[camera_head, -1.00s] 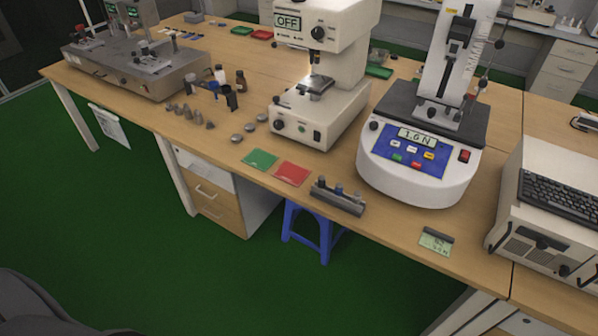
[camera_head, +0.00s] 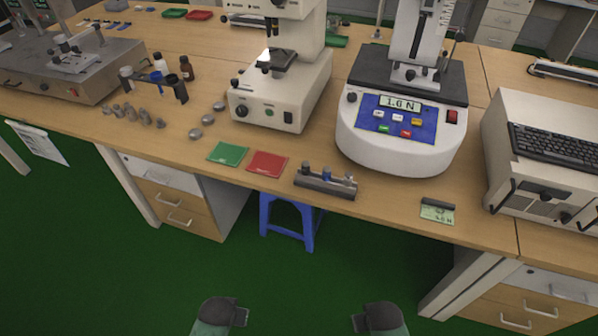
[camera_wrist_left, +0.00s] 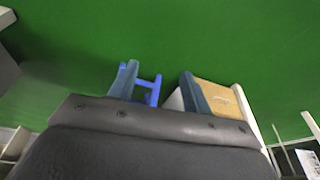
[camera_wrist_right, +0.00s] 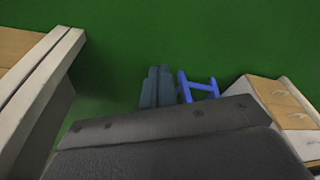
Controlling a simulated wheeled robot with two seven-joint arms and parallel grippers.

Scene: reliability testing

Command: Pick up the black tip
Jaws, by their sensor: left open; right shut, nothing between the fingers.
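A grey holder (camera_head: 324,187) stands near the table's front edge in the head view. It carries small upright pieces: a dark one (camera_head: 306,170) at its left, a blue one (camera_head: 327,174) in the middle and a dark one at its right. I cannot tell for sure which is the black tip. My left gripper (camera_wrist_left: 159,84) is open and empty in the left wrist view. My right gripper (camera_wrist_right: 156,86) is shut and empty in the right wrist view. Both arms are low in front of the table, apart from the holder.
Green (camera_head: 228,153) and red (camera_head: 267,163) cards lie left of the holder. A white force tester (camera_head: 400,155) and a microscope (camera_head: 268,110) stand behind it. A small card (camera_head: 438,213) lies to the right. A blue stool (camera_head: 288,208) is under the table.

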